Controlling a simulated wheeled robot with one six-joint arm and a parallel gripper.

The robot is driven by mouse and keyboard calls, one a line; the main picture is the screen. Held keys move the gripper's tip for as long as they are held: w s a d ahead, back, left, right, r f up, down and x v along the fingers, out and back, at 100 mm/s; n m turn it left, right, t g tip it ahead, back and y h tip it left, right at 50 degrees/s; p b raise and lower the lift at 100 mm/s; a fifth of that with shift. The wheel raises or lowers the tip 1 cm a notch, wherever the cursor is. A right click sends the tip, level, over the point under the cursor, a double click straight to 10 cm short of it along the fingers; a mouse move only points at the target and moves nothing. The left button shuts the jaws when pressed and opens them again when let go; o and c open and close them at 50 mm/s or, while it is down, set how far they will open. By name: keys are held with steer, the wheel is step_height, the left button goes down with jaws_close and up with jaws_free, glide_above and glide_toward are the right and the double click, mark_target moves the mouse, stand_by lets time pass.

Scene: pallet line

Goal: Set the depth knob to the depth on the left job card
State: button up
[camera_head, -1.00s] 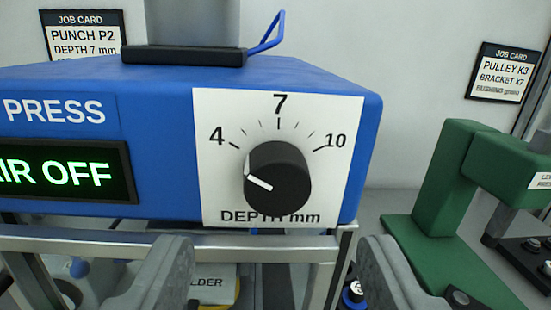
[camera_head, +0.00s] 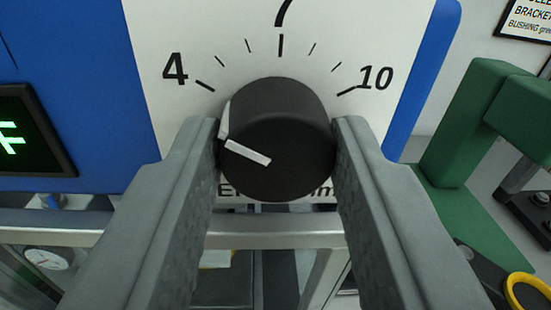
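The black depth knob (camera_head: 285,135) is on a white dial plate (camera_head: 180,110) on the front of the blue press. The 7 is at the top and the 10 at the right. My gripper (camera_head: 277,132) has one finger on each side of the knob, with both inner faces appearing to touch it. The plate's lower lettering is partly hidden by the knob and fingers. The left job card is out of view now.
The blue press body (camera_head: 75,70) has a display (camera_head: 28,138) at the left. A metal rail (camera_head: 275,232) runs below the plate. A green press (camera_head: 470,130) stands at the right, with a yellow-ringed tool (camera_head: 525,292) near the lower right corner.

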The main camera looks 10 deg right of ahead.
steer(key=shift+c, duration=1.2)
steer(key=m, duration=0.4)
steer(key=shift+m, duration=0.4)
steer(key=m, duration=0.6)
steer(key=shift+g, duration=0.3)
steer(key=shift+m, duration=0.4)
steer(key=o, duration=1)
steer(key=shift+d, duration=0.1)
steer(key=shift+c, duration=0.2)
